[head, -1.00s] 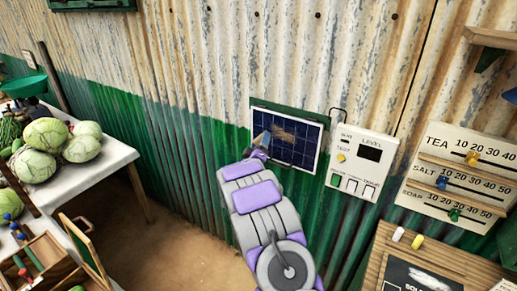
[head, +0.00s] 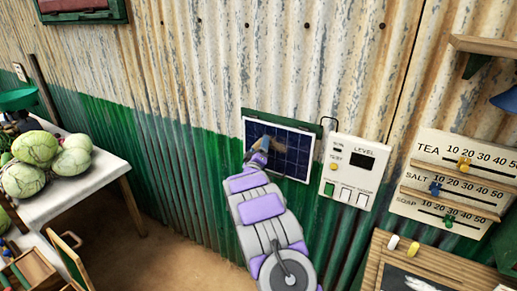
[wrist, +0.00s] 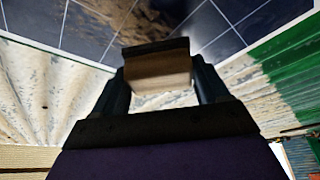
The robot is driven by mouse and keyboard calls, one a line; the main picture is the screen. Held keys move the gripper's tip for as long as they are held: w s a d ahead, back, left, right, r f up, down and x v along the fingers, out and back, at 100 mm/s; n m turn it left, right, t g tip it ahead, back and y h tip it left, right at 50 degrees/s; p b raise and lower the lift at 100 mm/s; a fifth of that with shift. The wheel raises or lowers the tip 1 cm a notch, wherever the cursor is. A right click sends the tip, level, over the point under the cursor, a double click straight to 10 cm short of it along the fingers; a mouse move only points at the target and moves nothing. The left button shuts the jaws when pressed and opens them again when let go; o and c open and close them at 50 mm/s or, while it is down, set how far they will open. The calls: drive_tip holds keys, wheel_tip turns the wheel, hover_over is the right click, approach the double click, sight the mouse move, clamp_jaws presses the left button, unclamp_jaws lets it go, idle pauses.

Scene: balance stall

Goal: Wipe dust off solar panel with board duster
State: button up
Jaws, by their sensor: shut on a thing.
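The solar panel (head: 297,163) is a dark blue gridded sheet with a white frame, mounted on the corrugated wall. My gripper (head: 260,155) is in front of its left half. It is shut on the board duster, a pale wooden block with a dark felt edge, clear in the wrist view (wrist: 158,72). The felt faces the panel (wrist: 90,28); I cannot tell whether it touches. My arm hides the panel's lower left in the head view.
A white level meter box (head: 348,172) with buttons is right of the panel. Farther right are a price board (head: 462,170) with sliders and a wood-framed blackboard (head: 385,270). Cabbages (head: 40,150) sit on a table at left. The wall left of the panel is clear.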

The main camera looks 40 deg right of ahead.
drive_tip(key=shift+w+d+p, duration=0.3)
drive_tip(key=shift+w+d, duration=0.05)
drive_tip(key=shift+d, duration=0.55)
idle(0.4)
drive_tip(key=shift+s, duration=0.1)
drive_tip(key=shift+s+d, duration=0.25)
drive_tip(key=shift+s, duration=0.4)
drive_tip(key=shift+s+d, duration=0.2)
drive_tip(key=shift+s, duration=0.45)
drive_tip(key=shift+s+d+r+p, duration=0.15)
drive_tip(key=shift+s+d, duration=0.3)
drive_tip(key=shift+s, duration=0.45)
drive_tip(key=shift+s+d+f+p, duration=0.1)
drive_tip(key=shift+s+d+p, duration=0.25)
drive_tip(key=shift+s, duration=0.6)
drive_tip(key=shift+s+d+r+p, duration=0.1)
drive_tip(key=shift+s+d, duration=0.4)
drive_tip(key=shift+s, duration=0.4)
drive_tip(key=shift+w+a+p, duration=0.6)
drive_tip(key=shift+w, duration=0.8)
drive_tip(key=shift+w+a+p, duration=0.55)
drive_tip(key=shift+w, duration=0.85)
drive_tip(key=shift+w+a+p, duration=0.6)
drive_tip(key=shift+w, duration=0.8)
